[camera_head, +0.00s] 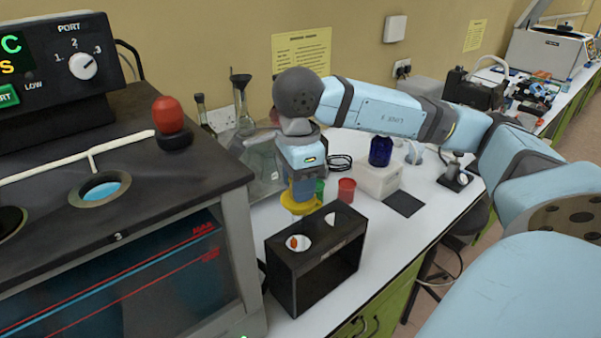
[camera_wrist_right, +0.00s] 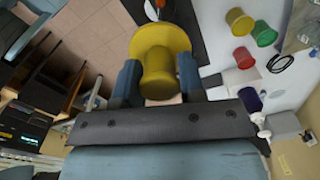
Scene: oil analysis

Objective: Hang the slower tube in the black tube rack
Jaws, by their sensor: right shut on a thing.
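My right gripper (camera_head: 301,188) is shut on a yellow flanged holder (camera_head: 300,204), just behind the near-left end of the black tube rack (camera_head: 318,278). In the right wrist view the yellow holder (camera_wrist_right: 160,72) sits between the two blue fingers (camera_wrist_right: 160,80). Any tube below it is hidden. The black rack has two round openings on top. The near-left opening (camera_head: 298,242) shows something orange-brown in it; the far-right opening (camera_head: 332,218) looks empty. Part of the rack (camera_wrist_right: 187,25) shows beyond the holder in the wrist view. My left gripper is not in view.
A red cup (camera_head: 346,190) and a green cup (camera_head: 319,188) stand behind the rack. Another yellow cup (camera_wrist_right: 243,57) shows in the wrist view. A blue bottle (camera_head: 381,151) stands on a white block (camera_head: 378,183). A large dark bath (camera_head: 110,238) stands left of the rack.

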